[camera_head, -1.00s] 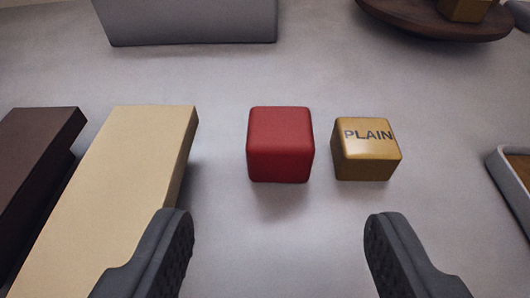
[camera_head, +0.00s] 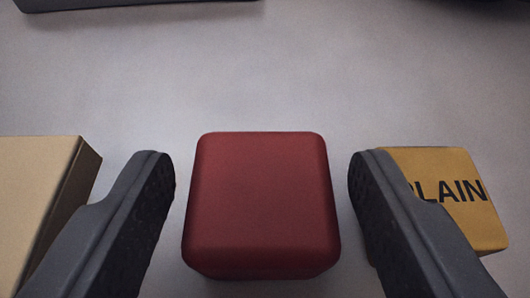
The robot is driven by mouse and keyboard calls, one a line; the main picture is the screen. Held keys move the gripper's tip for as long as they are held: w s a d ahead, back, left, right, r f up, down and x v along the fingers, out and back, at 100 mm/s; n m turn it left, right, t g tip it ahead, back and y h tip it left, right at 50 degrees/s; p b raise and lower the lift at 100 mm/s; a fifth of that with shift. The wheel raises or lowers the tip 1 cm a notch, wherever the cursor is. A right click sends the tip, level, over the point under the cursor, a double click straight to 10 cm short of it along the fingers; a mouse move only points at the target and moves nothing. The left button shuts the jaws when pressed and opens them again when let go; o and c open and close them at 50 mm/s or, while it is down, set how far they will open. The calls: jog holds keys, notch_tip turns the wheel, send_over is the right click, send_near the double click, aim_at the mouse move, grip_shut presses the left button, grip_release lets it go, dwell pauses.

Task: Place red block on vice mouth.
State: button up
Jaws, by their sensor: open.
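The red block (camera_head: 262,200) is a rounded cube on the grey surface, in the middle of the view. My gripper (camera_head: 262,180) is open, with one finger on each side of the block. The vice mouth cannot be made out in this view.
A yellow block (camera_head: 455,195) with dark lettering sits close on the right, partly hidden behind my right finger. A tan slab (camera_head: 35,200) lies to the left of my left finger. A grey object (camera_head: 130,3) shows at the top left edge. The surface beyond the red block is clear.

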aim_at(275, 248)
jog(key=shift+w+f, duration=0.15)
jog(key=shift+w, duration=0.15)
jog(key=c, duration=0.9)
jog(key=shift+o, duration=0.2)
jog(key=shift+r, duration=0.75)
jog(key=shift+s+d+r+p, duration=0.1)
jog(key=shift+s+r+p, duration=0.1)
jog(key=shift+r+p, duration=0.35)
jog(key=shift+s+d+r+p, duration=0.1)
jog(key=shift+s+r+p, duration=0.1)
jog(key=shift+r, duration=0.5)
jog(key=s+d+p, duration=0.1)
jog(key=s+d, duration=0.1)
jog(key=s, duration=0.5)
jog(key=s+d+r+p, duration=0.1)
jog(key=s+d, duration=0.2)
jog(key=s, duration=0.4)
jog(key=shift+s, duration=0.15)
